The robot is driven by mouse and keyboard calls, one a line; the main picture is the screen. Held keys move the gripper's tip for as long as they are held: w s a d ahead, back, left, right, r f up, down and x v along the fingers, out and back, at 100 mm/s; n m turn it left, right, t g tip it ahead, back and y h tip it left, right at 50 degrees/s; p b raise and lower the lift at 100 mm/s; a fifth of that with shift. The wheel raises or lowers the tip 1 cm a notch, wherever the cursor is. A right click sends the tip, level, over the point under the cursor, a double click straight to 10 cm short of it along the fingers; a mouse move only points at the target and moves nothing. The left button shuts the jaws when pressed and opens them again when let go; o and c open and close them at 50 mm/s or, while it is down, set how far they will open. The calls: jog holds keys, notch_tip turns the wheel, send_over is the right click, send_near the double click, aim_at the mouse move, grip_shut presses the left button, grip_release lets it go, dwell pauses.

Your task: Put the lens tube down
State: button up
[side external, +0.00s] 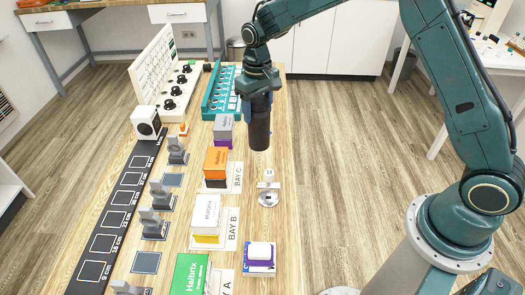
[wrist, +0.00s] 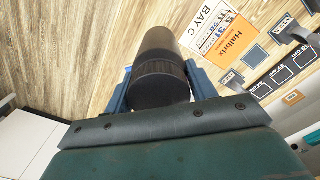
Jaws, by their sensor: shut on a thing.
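The lens tube (side external: 260,130) is a black cylinder, hanging roughly upright below my gripper (side external: 258,108) in the side view, over the right part of the wooden table. I cannot tell for sure how far its lower end is above the table top. In the wrist view the lens tube (wrist: 158,72) points away from the camera, with a ribbed band near its close end. The blue-grey fingers of my gripper (wrist: 158,82) are shut on its two sides. The lower end's contact with anything is not visible.
A small metal stand (side external: 268,190) is nearer the camera. A teal rack (side external: 220,95) and a knobbed panel (side external: 165,80) stand farther back. The table's right edge is close.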

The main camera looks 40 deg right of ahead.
jog(key=w+a+r, duration=0.1)
jog(key=a+r, duration=0.6)
jog(key=a, duration=0.5)
jog(key=a+r, duration=0.6)
jog(key=a, duration=0.7)
jog(key=shift+w+a+r+m, duration=0.15)
jog(key=shift+w+r+m, duration=0.2)
jog(key=shift+m, duration=0.05)
jog(key=shift+f, duration=0.15)
notch_tip(320, 180, down, 20)
jog(key=o, duration=1.3)
jog(key=shift+o, duration=0.2)
